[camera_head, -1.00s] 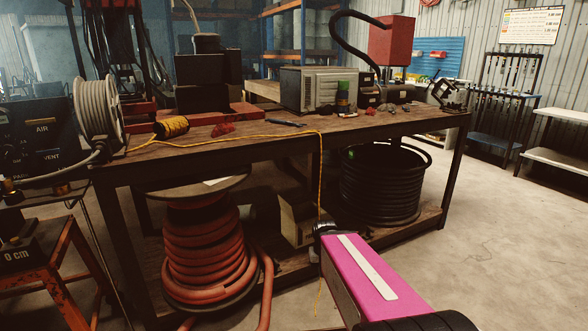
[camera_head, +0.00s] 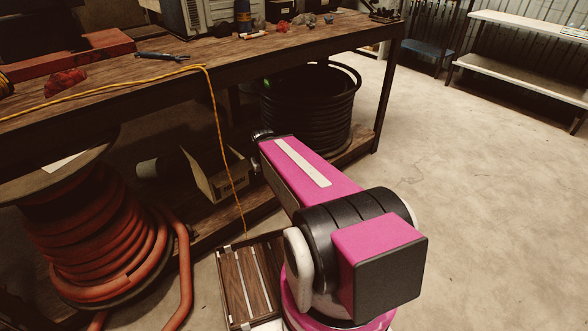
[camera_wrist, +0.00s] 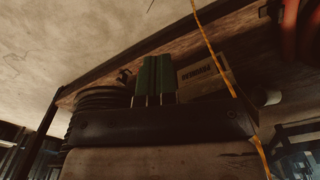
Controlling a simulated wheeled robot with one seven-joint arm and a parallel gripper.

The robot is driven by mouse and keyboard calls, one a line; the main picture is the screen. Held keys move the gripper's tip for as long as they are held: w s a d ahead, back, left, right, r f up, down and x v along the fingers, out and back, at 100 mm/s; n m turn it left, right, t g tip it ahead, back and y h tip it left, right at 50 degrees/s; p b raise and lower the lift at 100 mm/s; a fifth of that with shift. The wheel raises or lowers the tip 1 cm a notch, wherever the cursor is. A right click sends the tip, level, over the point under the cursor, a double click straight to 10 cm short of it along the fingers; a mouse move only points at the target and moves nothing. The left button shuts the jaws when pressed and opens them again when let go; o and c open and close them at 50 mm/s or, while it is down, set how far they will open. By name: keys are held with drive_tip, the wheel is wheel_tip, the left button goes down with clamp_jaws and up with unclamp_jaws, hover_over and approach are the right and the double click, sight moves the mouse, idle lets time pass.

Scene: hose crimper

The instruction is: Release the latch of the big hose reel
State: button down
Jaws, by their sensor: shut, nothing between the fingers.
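The big hose reel (camera_head: 42,178), wound with thick orange-red hose (camera_head: 85,235), stands low at the left under the bench in the head view. Its flange is partly cut off by the left edge. I cannot make out its latch. In the wrist view, which looks upside down, a bit of orange hose (camera_wrist: 309,28) shows at the top right. My gripper (camera_wrist: 157,62) shows there with its green fingers together and empty, in front of the lower shelf. It appears apart from the reel. In the head view my pink arm hides the gripper.
A coil of black hose (camera_head: 305,108) and a cardboard box (camera_head: 212,182) stand under the workbench (camera_head: 120,85). The box also shows in the wrist view (camera_wrist: 205,75). A yellow cord (camera_head: 220,130) hangs from the bench edge. Concrete floor (camera_head: 470,200) is clear at the right.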

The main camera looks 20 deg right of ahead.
drive_tip(key=w+d+f+n+t+h, duration=0.1)
drive_tip(key=w+d+f+n+h, duration=0.2)
drive_tip(key=w+f+n, duration=0.4)
drive_tip(key=w+d+f+n+t+h, duration=0.2)
drive_tip(key=w+d+f+n+h, duration=0.2)
drive_tip(key=w+f, duration=0.8)
drive_tip(key=w+d+f+n+t+h, duration=0.2)
drive_tip(key=w+f+n+h, duration=0.4)
drive_tip(key=w+f+n, duration=0.4)
drive_tip(key=shift+d+f+n+h, duration=0.4)
drive_tip(key=shift+d+n, duration=0.1)
drive_tip(key=shift+d, duration=0.25)
drive_tip(key=x, duration=1.2)
drive_tip(key=shift+w+d+r, duration=0.1)
drive_tip(key=shift+r, duration=0.1)
drive_tip(key=shift+w+d, duration=0.3)
drive_tip(key=shift+d, duration=0.6)
